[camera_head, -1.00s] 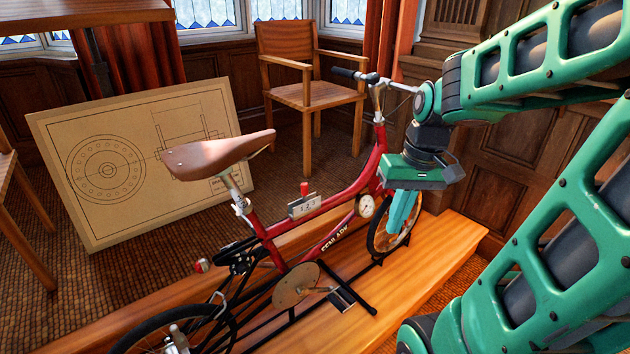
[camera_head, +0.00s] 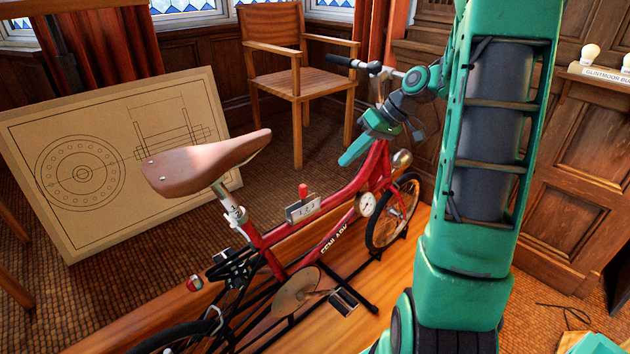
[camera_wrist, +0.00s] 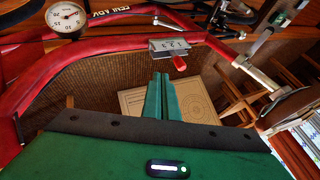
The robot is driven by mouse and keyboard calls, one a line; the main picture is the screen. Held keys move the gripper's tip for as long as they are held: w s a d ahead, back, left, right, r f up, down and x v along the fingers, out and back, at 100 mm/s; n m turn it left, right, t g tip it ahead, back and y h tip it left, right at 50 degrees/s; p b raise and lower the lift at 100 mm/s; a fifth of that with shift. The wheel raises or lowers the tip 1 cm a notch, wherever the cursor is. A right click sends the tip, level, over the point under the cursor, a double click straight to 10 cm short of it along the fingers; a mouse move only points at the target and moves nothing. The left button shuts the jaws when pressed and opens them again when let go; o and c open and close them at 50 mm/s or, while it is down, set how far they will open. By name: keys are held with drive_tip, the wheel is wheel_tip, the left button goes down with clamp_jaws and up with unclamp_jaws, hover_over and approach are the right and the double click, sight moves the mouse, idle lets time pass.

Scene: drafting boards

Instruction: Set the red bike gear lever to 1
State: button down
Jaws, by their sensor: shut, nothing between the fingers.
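The red bike (camera_head: 330,206) stands on a wooden platform. Its gear lever has a red knob (camera_head: 303,190) rising from a small grey numbered plate (camera_head: 302,210) on the top tube. In the wrist view the red knob (camera_wrist: 179,63) hangs beside the plate (camera_wrist: 168,45), just beyond and right of my fingertips. I cannot tell which number the lever stands at. My gripper (camera_head: 341,163) is shut and empty, above and right of the lever in the head view, apart from it. In the wrist view its fingers (camera_wrist: 162,76) are together.
A brown saddle (camera_head: 205,165) is left of the lever, and the handlebar (camera_head: 365,66) is behind my gripper. A round gauge (camera_head: 366,204) sits on the frame. A drawing board (camera_head: 105,215) and wooden chair (camera_head: 296,87) stand behind the bike.

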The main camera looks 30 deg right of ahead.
drive_tip(key=shift+d, duration=0.35)
drive_tip(key=shift+f, duration=0.1)
approach(303, 200)
drive_tip(key=w+f, duration=0.3)
drive_tip(key=shift+a, duration=0.25)
